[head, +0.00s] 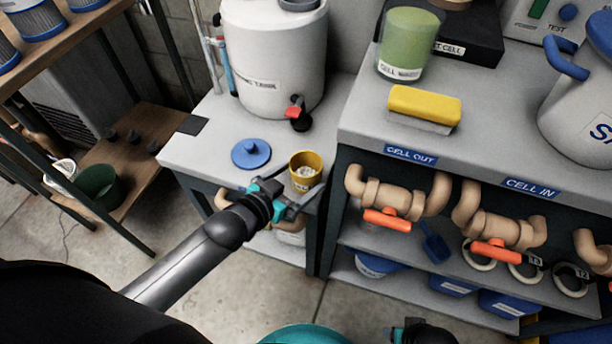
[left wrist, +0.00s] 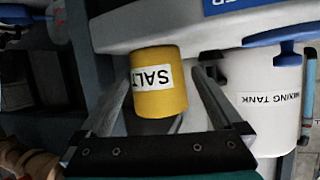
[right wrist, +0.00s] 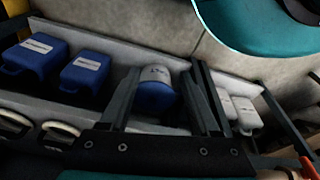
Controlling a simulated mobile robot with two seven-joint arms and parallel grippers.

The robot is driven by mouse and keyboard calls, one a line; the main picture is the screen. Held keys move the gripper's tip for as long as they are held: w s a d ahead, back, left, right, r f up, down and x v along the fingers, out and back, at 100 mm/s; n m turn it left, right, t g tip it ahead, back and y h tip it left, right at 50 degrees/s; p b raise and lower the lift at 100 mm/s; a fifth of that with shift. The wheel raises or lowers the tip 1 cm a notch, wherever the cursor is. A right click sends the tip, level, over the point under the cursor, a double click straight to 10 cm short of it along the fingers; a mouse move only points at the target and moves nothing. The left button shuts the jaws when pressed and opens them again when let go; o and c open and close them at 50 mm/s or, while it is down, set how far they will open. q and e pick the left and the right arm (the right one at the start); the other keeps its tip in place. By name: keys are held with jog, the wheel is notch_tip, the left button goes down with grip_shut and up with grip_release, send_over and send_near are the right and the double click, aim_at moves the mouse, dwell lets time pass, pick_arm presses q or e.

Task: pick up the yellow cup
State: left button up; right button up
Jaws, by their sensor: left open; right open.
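The yellow cup (head: 306,171) stands upright near the front right corner of the low grey table, with pale contents inside. In the left wrist view the yellow cup (left wrist: 160,82) bears a white SALT label and appears between the two fingers. My left gripper (head: 283,187) is open, with its fingers reaching to the cup's near side; I cannot tell if they touch it. It also shows in the left wrist view (left wrist: 158,105). My right gripper (right wrist: 165,95) is open and low, facing the lower shelf with blue containers.
A blue lid (head: 251,153) lies left of the cup. The white mixing tank (head: 272,60) with a red tap stands behind it. The taller grey counter (head: 362,125) rises close on the right, with a yellow sponge (head: 425,104) and a green beaker (head: 408,45). Pipes with orange handles (head: 387,219) stick out below.

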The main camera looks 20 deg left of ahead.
aim_at(314, 168)
pick_arm(q)
jog(key=shift+b+x, duration=1.3)
jog(key=shift+x, duration=0.9)
jog(key=shift+w+d+f+b, duration=0.1)
jog(key=shift+w+d+b, duration=0.25)
jog(key=shift+w, duration=0.15)
pick_arm(e)
jog(key=w+r+t, duration=0.1)
jog(key=w+r, duration=0.2)
jog(key=r, duration=0.3)
jog(key=shift+a+r, duration=0.15)
jog(key=shift+a, duration=0.1)
jog(key=shift+w, duration=0.1)
pick_arm(q)
jog(key=c, duration=1.2)
jog(key=shift+c, duration=0.2)
jog(key=shift+r+p, duration=0.25)
jog(key=shift+p, duration=0.05)
